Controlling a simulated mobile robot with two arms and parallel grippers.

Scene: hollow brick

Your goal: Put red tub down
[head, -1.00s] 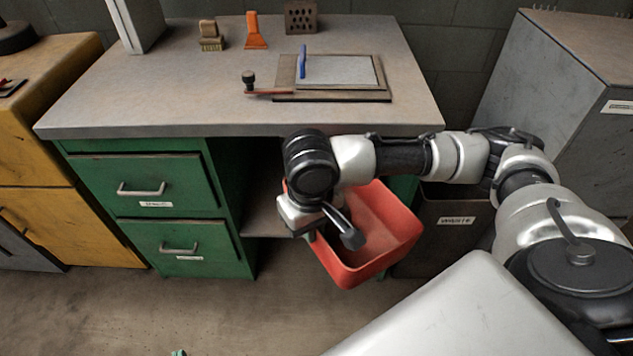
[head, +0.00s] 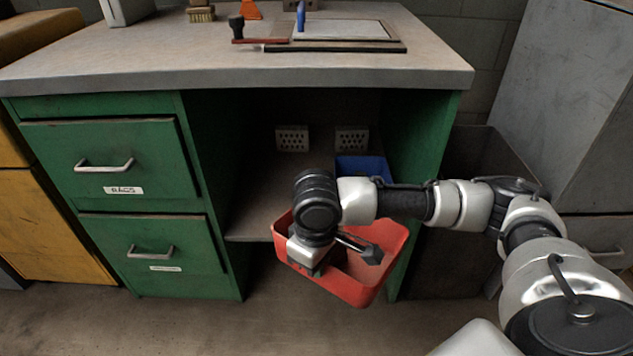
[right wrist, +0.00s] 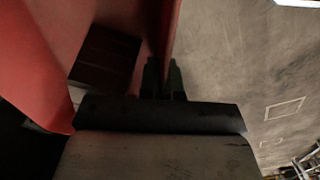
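The red tub (head: 350,285) hangs in front of the open bay of the green workbench in the head view, tilted a little. My right gripper (right wrist: 163,75) is shut on the tub's wall; the wall runs between its two fingers in the right wrist view. The red tub (right wrist: 40,50) fills the left of that view, with a dark block-like patch (right wrist: 105,58) inside that I cannot identify. In the head view my right wrist hides part of the tub's rim. My left gripper is not in view.
The bay's shelf (head: 262,215) is bare at left. A blue bin (head: 362,168) and two perforated bricks (head: 292,138) stand at its back. Green drawers (head: 110,160) flank it left, a dark bin (head: 460,220) right. The benchtop (head: 200,65) overhangs above.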

